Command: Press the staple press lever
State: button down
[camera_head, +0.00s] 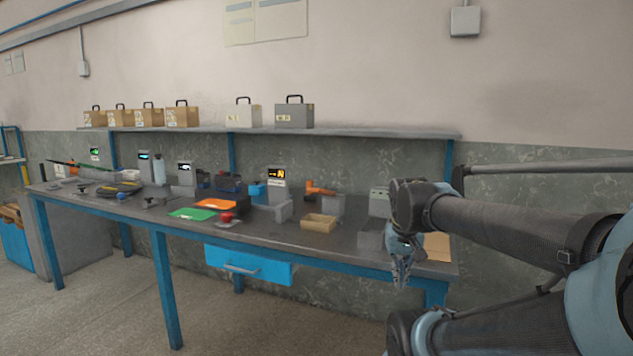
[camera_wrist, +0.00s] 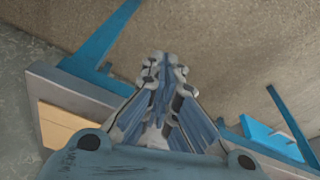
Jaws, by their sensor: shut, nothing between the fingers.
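My gripper (camera_head: 400,280) hangs pointing down at the right front edge of the workbench (camera_head: 345,240). Its fingers are shut together and empty, and they also show in the wrist view (camera_wrist: 163,70) over the floor beside the bench. An orange arm-like part (camera_head: 319,188) sits on a grey block (camera_head: 331,205) on the bench, left of my gripper and apart from it. It may be the staple press lever, but it is too small to tell. A blue part (camera_head: 258,190) on another grey machine (camera_head: 277,209) stands further left.
A wooden tray (camera_head: 318,223) and green (camera_head: 193,214) and orange (camera_head: 216,204) sheets lie on the bench. A tan panel (camera_head: 437,246) lies at its right end, partly behind my arm. A blue drawer (camera_head: 243,263) hangs below. A shelf with several cases (camera_head: 294,114) is above.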

jog(key=w+a+r+m+t, duration=0.1)
jog(key=w+a+r, duration=0.4)
jog(key=w+r, duration=0.3)
jog(key=w+a+r+m+h, duration=0.1)
jog(key=w+a+r, duration=0.3)
jog(key=w+r, duration=0.4)
jog(key=w+a+r+t, duration=0.1)
jog(key=w+a+r, duration=0.4)
jog(key=w+r, duration=0.4)
jog(key=w+a+r+m, duration=0.1)
jog(key=w+a+r, duration=0.5)
jog(key=a, duration=0.4)
jog(key=shift+w+a+m+t, duration=0.3)
jog(key=shift+w+a, duration=0.05)
jog(key=shift+w, duration=0.3)
jog(key=shift+f, duration=0.15)
jog(key=x, duration=0.9)
jog(key=shift+w+d+f, duration=0.25)
jog(key=shift+d+f, duration=0.05)
jog(key=f, duration=0.1)
jog(key=s+f, duration=0.1)
jog(key=f, duration=0.1)
jog(key=shift+a, duration=0.15)
jog(key=shift+s+f, duration=0.1)
jog(key=shift+f, duration=0.35)
